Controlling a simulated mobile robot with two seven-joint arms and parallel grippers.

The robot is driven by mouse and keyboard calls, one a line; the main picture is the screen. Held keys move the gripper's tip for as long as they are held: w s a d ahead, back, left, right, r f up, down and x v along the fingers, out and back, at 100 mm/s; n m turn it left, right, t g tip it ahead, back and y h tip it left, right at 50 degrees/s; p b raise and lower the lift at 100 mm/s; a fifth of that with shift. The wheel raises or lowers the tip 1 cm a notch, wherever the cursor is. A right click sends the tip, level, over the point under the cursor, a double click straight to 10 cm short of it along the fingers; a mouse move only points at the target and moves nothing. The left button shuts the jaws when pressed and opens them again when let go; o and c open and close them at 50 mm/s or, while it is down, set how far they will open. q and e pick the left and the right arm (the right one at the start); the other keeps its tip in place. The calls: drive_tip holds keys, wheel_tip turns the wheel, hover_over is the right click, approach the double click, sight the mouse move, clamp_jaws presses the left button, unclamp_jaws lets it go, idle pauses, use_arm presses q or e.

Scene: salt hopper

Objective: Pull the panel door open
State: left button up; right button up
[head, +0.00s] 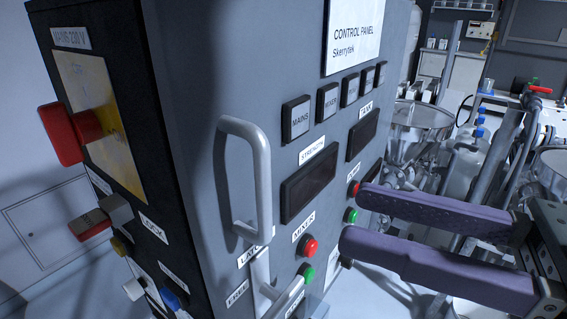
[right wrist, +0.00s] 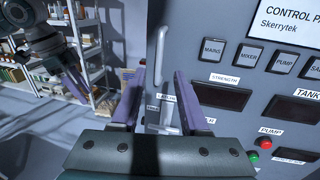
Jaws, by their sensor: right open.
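The grey panel door (head: 215,70) fills the middle of the head view and looks flush with its cabinet. Its pale vertical bar handle (head: 262,180) is near the left edge; it also shows in the right wrist view (right wrist: 160,55). My right gripper (head: 354,221) is open and empty, with purple fingers pointing left, to the right of the handle and apart from it. In the right wrist view the handle appears beyond the gap between the fingers (right wrist: 158,80). What looks like my left gripper (right wrist: 75,80) is at the left of that view, its jaws unclear.
A second, lower handle (head: 262,280) sits below the first. Red and green buttons (head: 309,247) are on the panel front. The cabinet's dark side carries a red rotary switch (head: 68,136) and other knobs. Steel hoppers (head: 415,125) stand behind right; shelving (right wrist: 85,40) is at left.

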sight(269, 191)
drive_tip(key=p+x, duration=0.2)
drive_tip(key=x, duration=0.5)
drive_tip(key=shift+a, duration=0.35)
drive_tip(key=shift+w, duration=0.15)
drive_tip(key=c, duration=0.7)
clamp_jaws()
